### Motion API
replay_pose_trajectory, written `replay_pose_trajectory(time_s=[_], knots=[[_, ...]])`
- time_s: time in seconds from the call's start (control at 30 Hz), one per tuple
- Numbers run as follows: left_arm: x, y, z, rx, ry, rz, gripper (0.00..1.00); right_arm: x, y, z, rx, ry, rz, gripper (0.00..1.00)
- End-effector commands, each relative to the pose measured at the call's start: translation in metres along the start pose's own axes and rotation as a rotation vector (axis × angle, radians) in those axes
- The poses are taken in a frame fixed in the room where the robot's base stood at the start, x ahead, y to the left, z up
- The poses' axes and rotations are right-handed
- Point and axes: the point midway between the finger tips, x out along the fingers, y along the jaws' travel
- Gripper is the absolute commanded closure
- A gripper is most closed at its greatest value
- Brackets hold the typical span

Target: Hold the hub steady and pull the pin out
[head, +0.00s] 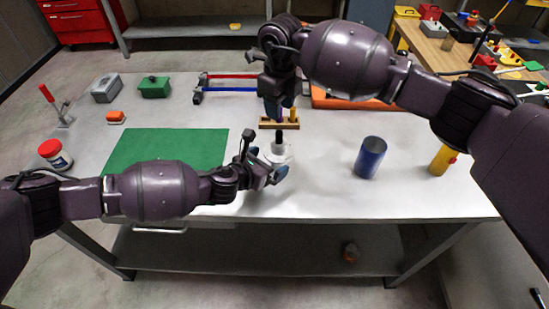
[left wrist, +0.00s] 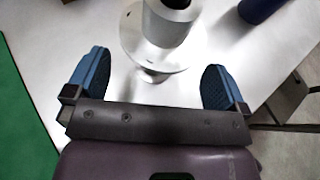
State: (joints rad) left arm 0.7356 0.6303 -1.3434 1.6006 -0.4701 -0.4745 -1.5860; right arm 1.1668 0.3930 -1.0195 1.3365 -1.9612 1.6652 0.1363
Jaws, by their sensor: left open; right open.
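The hub (head: 279,152) is a pale metal piece with a wide round flange, standing on the table. The dark pin (head: 279,136) sticks up from its top. In the left wrist view the hub (left wrist: 158,48) stands ahead, between the lines of the open blue fingers, and the pin is cut off by the top edge. My left gripper (head: 264,160) is open beside the hub; whether a finger touches it cannot be told. My right gripper (head: 277,112) is open, points down and is above and behind the pin, apart from it in the picture.
A blue cylinder (head: 370,158) stands to the right of the hub. A wooden block (head: 291,124) and an orange tray (head: 345,103) lie behind. A green mat (head: 170,145) lies at left, under my left arm. The table between the hub and the blue cylinder is clear.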

Motion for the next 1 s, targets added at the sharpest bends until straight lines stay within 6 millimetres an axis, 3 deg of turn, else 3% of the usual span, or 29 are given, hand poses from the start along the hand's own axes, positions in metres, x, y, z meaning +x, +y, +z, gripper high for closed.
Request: replay_pose_trajectory(time_s=[0.3,0.73,1.0], knots=[[0.032,0.0,0.0,-0.001,0.0,-0.001,0.0,0.0,0.0,0.0,0.0,0.0,0.0,0.57],[0.038,0.0,0.0,-0.001,0.0,0.0,0.0,0.0,0.0,0.0,0.0,0.0,0.0,0.57],[0.037,0.0,0.0,-0.001,0.0,0.0,0.41,0.0,0.0,0.0,0.0,0.0,0.0,0.57]])
